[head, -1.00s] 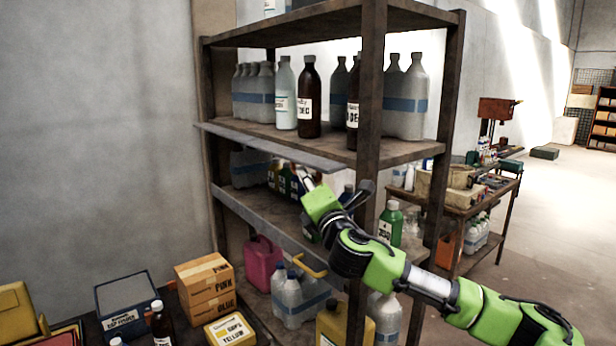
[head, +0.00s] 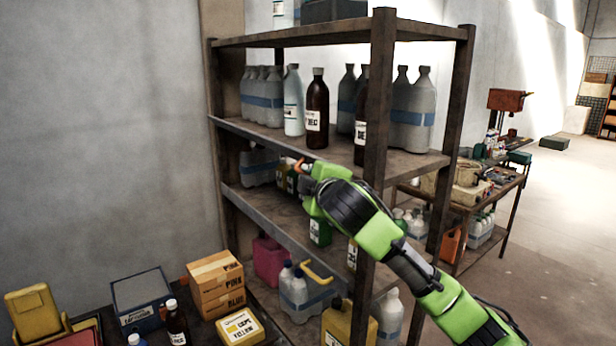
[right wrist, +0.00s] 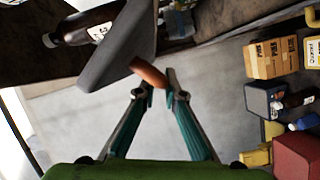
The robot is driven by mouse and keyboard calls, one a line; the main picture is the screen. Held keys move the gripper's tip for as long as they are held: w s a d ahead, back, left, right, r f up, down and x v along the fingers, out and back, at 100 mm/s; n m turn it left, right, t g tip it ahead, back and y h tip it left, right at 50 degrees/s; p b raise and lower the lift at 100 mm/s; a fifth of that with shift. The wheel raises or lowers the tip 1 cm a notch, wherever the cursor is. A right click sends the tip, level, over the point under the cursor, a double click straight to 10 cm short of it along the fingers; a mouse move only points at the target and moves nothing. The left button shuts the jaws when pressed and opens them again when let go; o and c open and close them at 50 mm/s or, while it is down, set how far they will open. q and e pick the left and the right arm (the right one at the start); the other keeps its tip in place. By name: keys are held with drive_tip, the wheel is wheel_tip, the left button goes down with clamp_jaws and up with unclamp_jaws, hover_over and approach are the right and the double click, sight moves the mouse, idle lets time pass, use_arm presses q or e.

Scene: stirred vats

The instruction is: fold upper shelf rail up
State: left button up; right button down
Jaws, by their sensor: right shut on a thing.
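The upper shelf rail (head: 255,136) is a grey strip along the front edge of the shelf that holds the bottles. Its exact tilt is hard to tell in the head view. In the right wrist view the rail (right wrist: 118,50) is a broad grey plate with an orange tab (right wrist: 148,72) at its edge. The tab also shows in the head view (head: 299,165). My right gripper (right wrist: 159,80) is shut on this tab, below the shelf's front edge. My right arm hides the right end of the rail. My left gripper is out of view.
Brown and white bottles (head: 317,110) stand on the upper shelf, close behind the rail. The rack's front post (head: 378,100) stands beside my right arm. Jugs and bottles fill the lower shelves. Cardboard boxes (head: 215,283) stand on a low table at the front left.

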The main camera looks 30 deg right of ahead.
sight(305, 161)
drive_tip(key=r+m, duration=0.1)
drive_tip(key=d+r+m+g+y, duration=0.1)
drive_tip(key=m, duration=0.1)
drive_tip(key=shift+r, duration=0.2)
drive_tip(key=shift+w+d+r+m+g+y, duration=0.1)
drive_tip(key=shift+d+r+m+g+y, duration=0.15)
drive_tip(key=shift+m+y, duration=0.3)
drive_tip(key=shift+d+r+m+g+y, duration=0.2)
drive_tip(key=shift+m+y, duration=0.15)
drive_tip(key=shift+m, duration=0.4)
drive_tip(key=c, duration=2.4)
unclamp_jaws()
drive_tip(key=v, duration=1.2)
drive_tip(key=shift+f, duration=0.1)
